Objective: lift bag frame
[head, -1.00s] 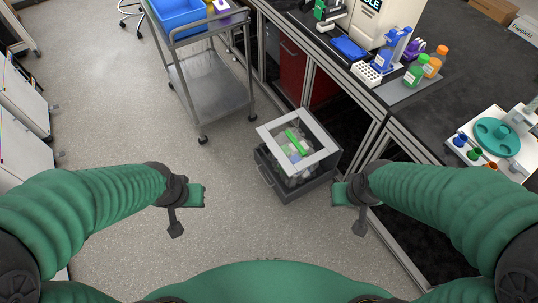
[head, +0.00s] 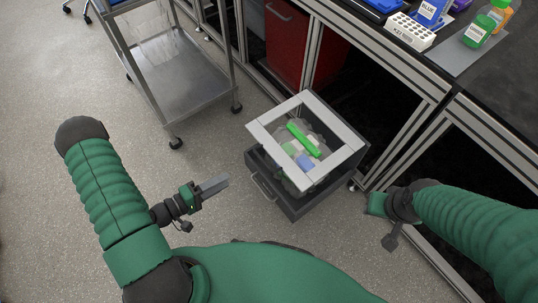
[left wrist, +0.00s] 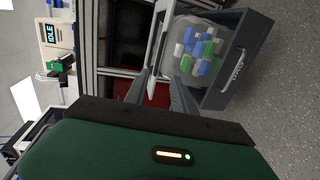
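The bag frame (head: 258,137) is a white square rim on top of a dark grey drawer-like bin (head: 290,203). A clear bag with green, white and blue items hangs inside it, with a bright green piece (head: 303,139) across the top. The frame also shows edge-on in the left wrist view (left wrist: 152,48). My left gripper (head: 216,185) is left of the bin, apart from the frame. In the left wrist view its two fingers (left wrist: 160,80) stand apart with nothing held, pointing toward the frame. My right gripper (head: 380,208) is right of the bin; its opening is unclear.
A metal cart (head: 185,75) stands behind and left of the bin. A lab bench (head: 500,95) with a white tube rack (head: 409,31) and bottles rises on the right. The floor left of the bin is clear.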

